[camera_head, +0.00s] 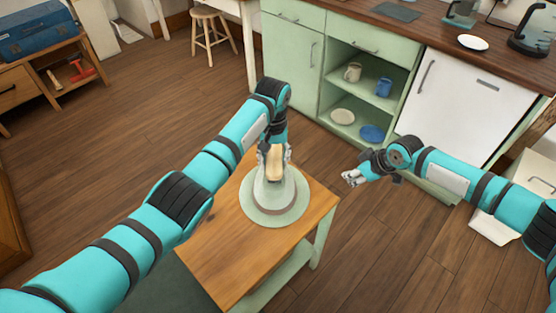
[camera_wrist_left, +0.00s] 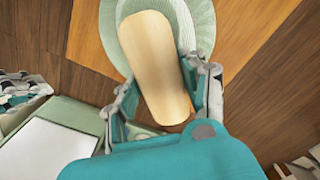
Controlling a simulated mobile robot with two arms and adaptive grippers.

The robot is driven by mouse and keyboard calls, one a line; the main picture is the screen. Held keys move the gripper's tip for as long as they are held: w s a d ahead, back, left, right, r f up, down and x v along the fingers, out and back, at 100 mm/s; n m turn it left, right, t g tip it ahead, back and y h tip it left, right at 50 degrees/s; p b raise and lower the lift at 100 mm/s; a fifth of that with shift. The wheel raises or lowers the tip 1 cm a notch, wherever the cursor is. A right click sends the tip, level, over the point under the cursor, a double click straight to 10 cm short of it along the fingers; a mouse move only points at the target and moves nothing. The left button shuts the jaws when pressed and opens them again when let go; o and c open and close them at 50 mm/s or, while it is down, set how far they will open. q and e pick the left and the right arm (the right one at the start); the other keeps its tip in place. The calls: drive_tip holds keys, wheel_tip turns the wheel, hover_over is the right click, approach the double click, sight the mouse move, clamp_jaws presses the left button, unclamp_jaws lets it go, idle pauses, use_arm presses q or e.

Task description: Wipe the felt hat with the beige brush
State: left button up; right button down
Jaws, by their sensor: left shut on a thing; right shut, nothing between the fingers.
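The pale green felt hat (camera_head: 262,211) with a brownish band lies brim down on the small wooden table. It also shows at the top of the left wrist view (camera_wrist_left: 196,22). My left gripper (camera_head: 274,158) is shut on the beige brush (camera_head: 274,170), directly over the hat's crown. In the left wrist view the brush (camera_wrist_left: 155,65) lies between both fingers and covers part of the hat. Whether the brush touches the crown cannot be told. My right gripper (camera_head: 352,178) is shut and empty, off the table to the right.
The small table's wooden top (camera_head: 222,240) is bare around the hat. A green cabinet (camera_head: 294,60) with mugs and plates on open shelves and a white-fronted unit (camera_head: 465,100) stand behind. A stool (camera_head: 210,25) stands at the back. The wooden floor between is clear.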

sight(275, 149)
use_arm(q)
drive_tip(key=shift+w+r, duration=0.1)
drive_tip(key=shift+w, duration=1.55)
drive_tip(key=shift+f, duration=0.2)
wheel_tip(275, 149, up, 6)
drive_tip(key=p, duration=0.6)
drive_tip(key=shift+f, duration=0.1)
